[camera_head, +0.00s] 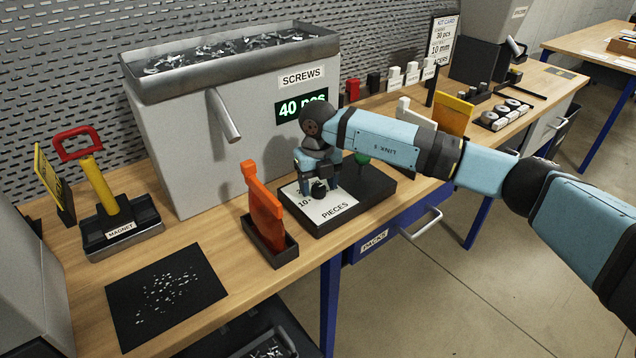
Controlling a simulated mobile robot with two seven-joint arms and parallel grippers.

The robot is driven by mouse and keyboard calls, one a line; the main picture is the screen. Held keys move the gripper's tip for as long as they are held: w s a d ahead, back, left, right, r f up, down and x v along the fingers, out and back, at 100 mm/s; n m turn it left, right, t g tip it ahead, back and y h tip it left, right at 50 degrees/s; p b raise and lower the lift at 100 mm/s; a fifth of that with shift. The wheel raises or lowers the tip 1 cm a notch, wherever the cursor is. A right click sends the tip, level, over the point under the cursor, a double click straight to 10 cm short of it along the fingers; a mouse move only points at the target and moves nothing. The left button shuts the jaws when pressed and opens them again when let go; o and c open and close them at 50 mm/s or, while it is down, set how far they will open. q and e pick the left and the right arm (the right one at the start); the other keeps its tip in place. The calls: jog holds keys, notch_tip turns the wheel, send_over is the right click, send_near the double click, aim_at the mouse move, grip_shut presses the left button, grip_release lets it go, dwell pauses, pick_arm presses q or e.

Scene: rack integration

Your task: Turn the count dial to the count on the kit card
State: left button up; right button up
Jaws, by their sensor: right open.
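The count dial is a dark knob (319,189) on a white plate (338,207) marked PIECES, on a dark base (375,190). My right gripper (318,187) points down over the dial, with its fingers around or just beside the knob; contact cannot be made out. It is open. The arm hides part of the dial's scale, and only "10" shows clearly. The green display (302,107) on the screws hopper (170,140) reads 40 pcs. The kit card (441,42) stands at the back right and appears to read 30 pcs and 10 mm. My left gripper is not in view.
An orange upright piece (264,208) in a dark holder stands left of the dial. A magnet tool (100,195) and a black mat (166,295) with loose screws are further left. A blue drawer (390,232) is under the bench edge. Several small parts line the back right.

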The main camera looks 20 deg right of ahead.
jog(key=shift+f, duration=0.1)
jog(key=shift+c, duration=0.8)
jog(key=c, duration=0.8)
jog(key=shift+o, duration=0.2)
